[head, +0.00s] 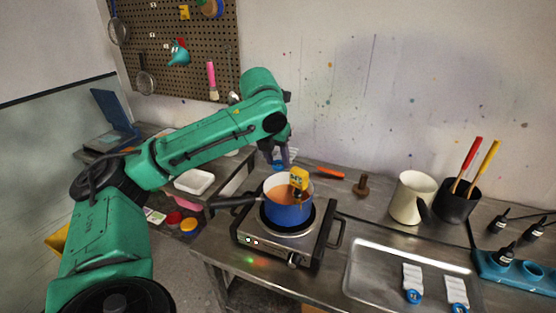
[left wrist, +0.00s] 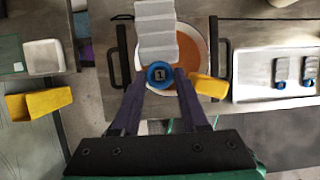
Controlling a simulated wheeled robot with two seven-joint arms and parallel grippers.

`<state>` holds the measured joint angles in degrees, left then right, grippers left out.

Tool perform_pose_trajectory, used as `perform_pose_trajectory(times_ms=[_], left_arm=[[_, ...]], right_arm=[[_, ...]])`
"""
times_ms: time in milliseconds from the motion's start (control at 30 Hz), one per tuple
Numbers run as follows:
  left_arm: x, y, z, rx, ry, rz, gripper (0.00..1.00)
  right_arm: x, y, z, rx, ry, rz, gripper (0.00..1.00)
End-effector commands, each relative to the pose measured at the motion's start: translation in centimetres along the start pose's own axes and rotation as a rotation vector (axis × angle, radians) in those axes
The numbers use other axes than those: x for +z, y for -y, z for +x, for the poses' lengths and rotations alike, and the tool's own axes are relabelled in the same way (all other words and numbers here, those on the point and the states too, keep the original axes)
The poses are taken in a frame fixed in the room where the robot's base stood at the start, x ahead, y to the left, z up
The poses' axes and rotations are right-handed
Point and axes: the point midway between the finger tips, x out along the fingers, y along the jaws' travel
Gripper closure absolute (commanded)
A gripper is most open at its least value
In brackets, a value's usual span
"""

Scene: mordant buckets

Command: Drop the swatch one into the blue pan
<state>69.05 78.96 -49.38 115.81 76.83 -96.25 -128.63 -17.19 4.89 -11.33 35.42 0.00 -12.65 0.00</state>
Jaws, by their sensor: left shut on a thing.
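Swatch one, a white pleated strip with a blue tag marked 1 (left wrist: 159,74), is between the fingers of my left gripper (left wrist: 158,79), which is shut on it. In the left wrist view the strip reaches over the orange liquid. In the head view my left gripper (head: 280,158) is just behind and above the blue pan (head: 288,213), and the swatch is mostly hidden there. The pan holds orange liquid and sits on a hot plate. A yellow device (head: 299,178) is at the pan's rim. My right gripper is not in view.
The hot plate (head: 251,241) has side handles, and the pan's dark handle points left. A metal tray (head: 374,274) at right holds two other blue-tagged swatches (head: 413,281). A cream jug (head: 409,197) and black tool pot (head: 453,203) stand behind it.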

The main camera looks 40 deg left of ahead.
Motion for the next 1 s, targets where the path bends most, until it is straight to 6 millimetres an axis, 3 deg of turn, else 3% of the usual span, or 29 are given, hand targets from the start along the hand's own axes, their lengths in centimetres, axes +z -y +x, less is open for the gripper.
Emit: perform_pose_trajectory(times_ms=[167,200,300,667,767,1000], left_arm=[[0.1,0.0,-0.1,0.0,0.001,0.001,1.0],[0.1,0.0,-0.1,0.0,0.001,0.001,0.53],[0.1,0.0,-0.1,0.0,0.001,0.001,0.21],[0.1,0.0,-0.6,-0.001,0.002,0.001,0.21],[0.1,0.1,-2.3,-0.003,0.005,0.001,0.21],[0.2,0.1,-9.4,-0.005,0.006,0.001,0.21]], right_arm=[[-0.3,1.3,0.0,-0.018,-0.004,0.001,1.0],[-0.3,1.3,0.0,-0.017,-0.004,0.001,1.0],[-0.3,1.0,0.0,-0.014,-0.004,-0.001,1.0],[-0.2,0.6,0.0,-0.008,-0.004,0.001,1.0],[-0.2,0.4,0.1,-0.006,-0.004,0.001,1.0],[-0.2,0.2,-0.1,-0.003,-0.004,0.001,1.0]])
